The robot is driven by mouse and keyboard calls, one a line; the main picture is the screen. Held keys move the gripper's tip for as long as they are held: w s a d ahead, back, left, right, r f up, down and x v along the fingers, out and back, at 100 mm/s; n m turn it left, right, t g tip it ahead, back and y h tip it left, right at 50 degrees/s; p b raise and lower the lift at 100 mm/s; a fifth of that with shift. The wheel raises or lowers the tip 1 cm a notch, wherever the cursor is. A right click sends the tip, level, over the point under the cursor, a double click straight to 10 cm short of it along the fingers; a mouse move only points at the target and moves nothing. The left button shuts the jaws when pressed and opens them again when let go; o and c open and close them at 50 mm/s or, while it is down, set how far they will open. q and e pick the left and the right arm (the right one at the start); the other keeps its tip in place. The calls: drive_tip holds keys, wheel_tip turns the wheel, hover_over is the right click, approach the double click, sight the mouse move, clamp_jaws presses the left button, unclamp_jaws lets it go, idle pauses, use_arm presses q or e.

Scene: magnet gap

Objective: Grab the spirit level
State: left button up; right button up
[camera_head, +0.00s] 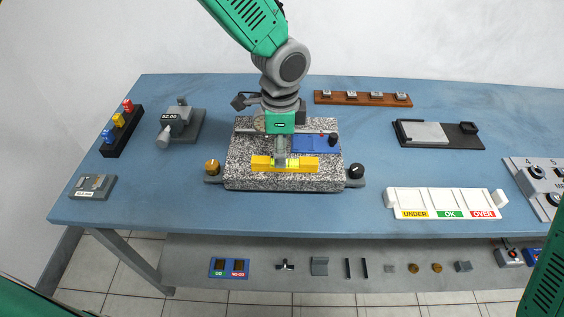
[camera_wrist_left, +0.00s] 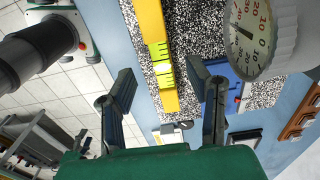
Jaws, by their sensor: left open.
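The spirit level, a yellow bar with a bright green vial (camera_head: 304,166), lies across the front of the speckled granite block (camera_head: 240,180). In the left wrist view the level (camera_wrist_left: 150,22) runs between the fingers, its vial facing the camera. My left gripper (camera_head: 281,158) points down at the middle of the level from above and hides part of it. In the wrist view the gripper (camera_wrist_left: 160,72) is open, one finger on each side of the level, with nothing held. Whether the fingers touch it cannot be told. My right gripper is not in view.
On the block, a blue item (camera_head: 318,143) sits close behind the level, and a dial gauge (camera_wrist_left: 262,32) shows beside the fingers. Knobs (camera_head: 211,167) and (camera_head: 356,171) flank the block. A white UNDER/OK/OVER tray (camera_head: 445,197) stands to the right. Bare blue tabletop lies between.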

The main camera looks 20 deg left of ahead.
sight(287, 162)
use_arm(q)
drive_tip(key=f, duration=0.2)
drive_tip(key=d+f, duration=0.1)
drive_tip(key=f, duration=0.1)
drive_tip(key=shift+w, duration=0.2)
drive_tip(key=shift+d+f, duration=0.2)
drive_tip(key=shift+f, duration=0.05)
drive_tip(key=shift+a+r, duration=0.1)
drive_tip(key=shift+c, duration=0.4)
drive_tip(key=shift+a, duration=0.35)
clamp_jaws()
